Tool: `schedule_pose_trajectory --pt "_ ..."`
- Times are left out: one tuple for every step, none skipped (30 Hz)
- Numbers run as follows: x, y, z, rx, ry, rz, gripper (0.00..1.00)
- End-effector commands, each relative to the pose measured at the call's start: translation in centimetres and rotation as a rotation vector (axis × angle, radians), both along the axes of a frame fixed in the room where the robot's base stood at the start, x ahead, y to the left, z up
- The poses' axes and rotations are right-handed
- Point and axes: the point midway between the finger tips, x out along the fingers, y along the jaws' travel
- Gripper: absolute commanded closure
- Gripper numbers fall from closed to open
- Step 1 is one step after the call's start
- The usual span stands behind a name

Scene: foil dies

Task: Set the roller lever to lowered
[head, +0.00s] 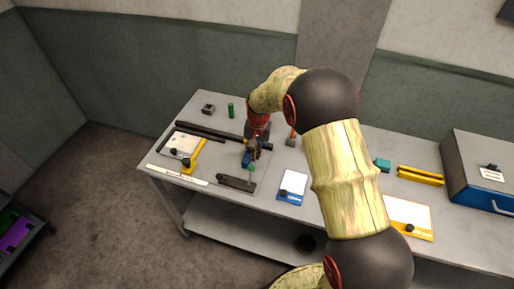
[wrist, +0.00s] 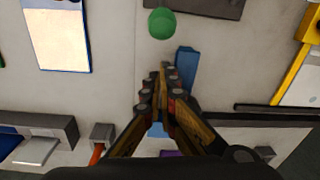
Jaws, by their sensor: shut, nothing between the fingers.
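A lever with a green ball knob (head: 252,168) stands beside a dark flat block near the table's front edge. In the wrist view the green knob (wrist: 161,23) is just beyond my fingertips. I cannot tell for sure whether this is the roller lever; a short orange handle (head: 292,138) on a small grey block is further back, and it also shows in the wrist view (wrist: 97,153). My gripper (wrist: 165,72) is shut and empty, pointing down over the table, apart from the knob in the picture. A blue part (wrist: 187,65) is close beside the fingertips.
The dark block (head: 237,183) lies in front of my gripper. A white card with a blue edge (head: 292,185) is to the right. A grey box (head: 480,165) stands far right. Bare table (head: 225,158) lies between.

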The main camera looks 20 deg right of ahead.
Motion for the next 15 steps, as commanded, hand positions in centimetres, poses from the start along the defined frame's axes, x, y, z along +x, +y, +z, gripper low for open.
schedule_pose_trajectory --pt "-0.5 0.3 0.4 -0.001 -0.003 0.002 1.00" --pt "-0.8 0.5 0.5 -0.001 -0.003 0.002 1.00" --pt "-1.1 0.6 0.6 -0.001 -0.003 0.002 1.00" --pt "-1.3 0.7 0.7 0.000 -0.002 0.002 1.00" --pt "-1.5 0.8 0.7 0.000 -0.002 0.001 1.00" --pt "-1.7 0.9 0.8 0.000 -0.002 0.001 1.00" --pt "-1.8 1.0 0.8 0.000 -0.002 0.000 1.00" --pt "-1.9 1.0 0.9 0.000 -0.002 0.000 1.00" --pt "-2.0 1.0 0.9 0.000 -0.002 0.000 1.00" --pt "-2.0 1.1 0.9 0.000 -0.002 0.000 1.00" --pt "-2.1 1.1 0.9 0.000 -0.002 0.000 1.00" --pt "-2.1 1.1 0.9 0.000 -0.002 0.000 1.00" --pt "-2.1 1.1 0.9 0.000 -0.002 0.000 1.00" --pt "-2.1 1.1 0.9 -0.001 -0.002 0.000 1.00" --pt "-2.1 1.1 0.9 0.000 -0.001 0.000 1.00"
